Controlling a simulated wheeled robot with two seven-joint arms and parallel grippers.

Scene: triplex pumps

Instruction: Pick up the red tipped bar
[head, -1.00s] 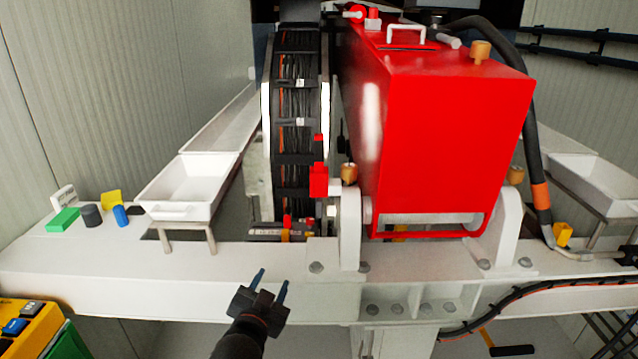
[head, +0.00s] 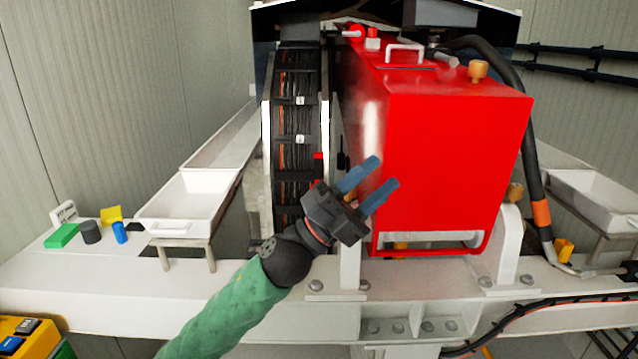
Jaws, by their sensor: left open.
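My left gripper (head: 383,174) is raised in front of the red box (head: 450,150), its two blue-grey fingers apart, empty and pointing up and right. It overlaps the box's left edge in the picture; I cannot tell the gap. A thin rod with a red end (head: 356,32) shows at the top, behind the box's left corner. Small red parts (head: 318,160) show beside the black cable reel (head: 296,115), partly hidden by my gripper. I cannot tell which of these, if any, is the red tipped bar. My right gripper is not in view.
A white beam (head: 150,285) crosses the front. A white tray (head: 185,205) stands at left, beside green (head: 62,236), black (head: 91,232), blue (head: 120,232) and yellow (head: 110,214) pieces. A black hose (head: 530,150) runs down the box's right side.

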